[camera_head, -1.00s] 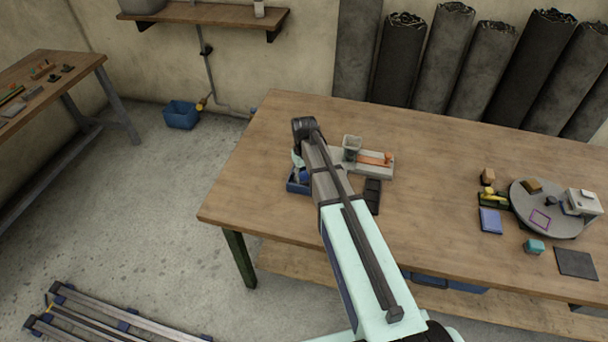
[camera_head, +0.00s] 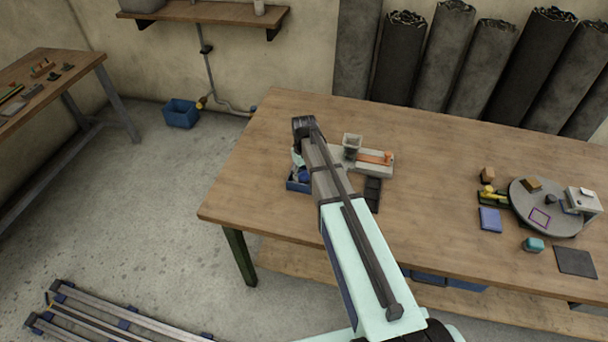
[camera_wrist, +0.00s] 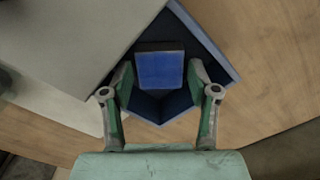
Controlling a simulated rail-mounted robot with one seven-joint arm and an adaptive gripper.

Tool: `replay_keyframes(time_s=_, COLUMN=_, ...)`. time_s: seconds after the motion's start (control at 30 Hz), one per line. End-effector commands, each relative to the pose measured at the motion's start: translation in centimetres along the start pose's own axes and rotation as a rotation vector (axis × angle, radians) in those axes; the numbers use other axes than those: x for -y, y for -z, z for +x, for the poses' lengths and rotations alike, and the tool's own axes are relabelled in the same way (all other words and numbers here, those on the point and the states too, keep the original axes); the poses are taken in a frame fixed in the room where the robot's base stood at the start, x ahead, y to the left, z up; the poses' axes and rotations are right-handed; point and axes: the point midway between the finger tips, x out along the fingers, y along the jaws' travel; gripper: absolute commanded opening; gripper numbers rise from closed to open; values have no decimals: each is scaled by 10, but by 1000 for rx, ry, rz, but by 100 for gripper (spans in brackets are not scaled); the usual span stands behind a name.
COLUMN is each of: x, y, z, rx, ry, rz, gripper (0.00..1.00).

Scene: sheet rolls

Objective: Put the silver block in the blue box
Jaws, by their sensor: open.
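The blue box (camera_head: 297,186) sits on the table's left part, partly hidden behind my arm. It also shows in the wrist view (camera_wrist: 224,66), seen from above with its walls around my fingers. A block (camera_wrist: 160,69) with a shiny blue face and a dark strip along its far edge is inside the box outline, between my fingers. Its face may be reflecting the box, so I cannot tell if it is the silver block. My gripper (camera_wrist: 160,75) is open, one finger on each side of the block, with small gaps showing. No other silver block is clearly visible.
A grey fixture with an orange part (camera_head: 375,160) and a grey cup (camera_head: 352,143) stand close right of the box. A dark tray (camera_head: 373,194) lies nearby. A round grey turntable (camera_head: 550,222) with several items is at the right. The table's middle is clear.

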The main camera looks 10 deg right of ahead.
Motion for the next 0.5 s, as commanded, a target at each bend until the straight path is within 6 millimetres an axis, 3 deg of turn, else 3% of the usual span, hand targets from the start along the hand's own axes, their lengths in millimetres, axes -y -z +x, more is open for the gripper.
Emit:
replay_keyframes(time_s=0.17, x=0, y=0, z=-18, rx=-3, ry=-1, rz=0, gripper=60)
replay_keyframes(time_s=0.5, x=0, y=1, z=-74, rx=-4, ry=-1, rz=0, gripper=60)
